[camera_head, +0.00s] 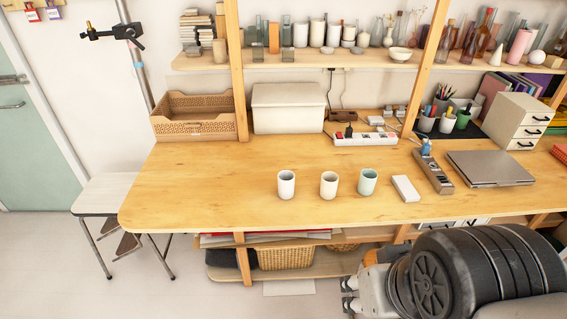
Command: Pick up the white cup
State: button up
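Three small cups stand upright in a row on the wooden table. The white cup (286,186) is the left one, a cream cup (329,187) is in the middle, and a pale mint cup (368,183) is on the right. They stand apart, with nothing touching the white cup. My arm fills the lower right corner. What looks like my gripper (350,293) shows as small metal tips at its left side, below the table's front edge and well away from the cups. Whether it is open or shut is unclear.
The wooden table (200,185) is clear left of the cups. A white box (405,189), a remote-like device (432,172) and a closed laptop (490,168) lie to the right. A power strip (365,139), a lidded box (289,108) and a brown crate (193,127) stand behind.

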aim_at(285, 178)
jog(key=i+j, duration=0.55)
jog(key=i, duration=0.15)
jog(key=i+j, duration=0.55)
jog(key=i+z, duration=0.05)
jog(key=i, duration=0.05)
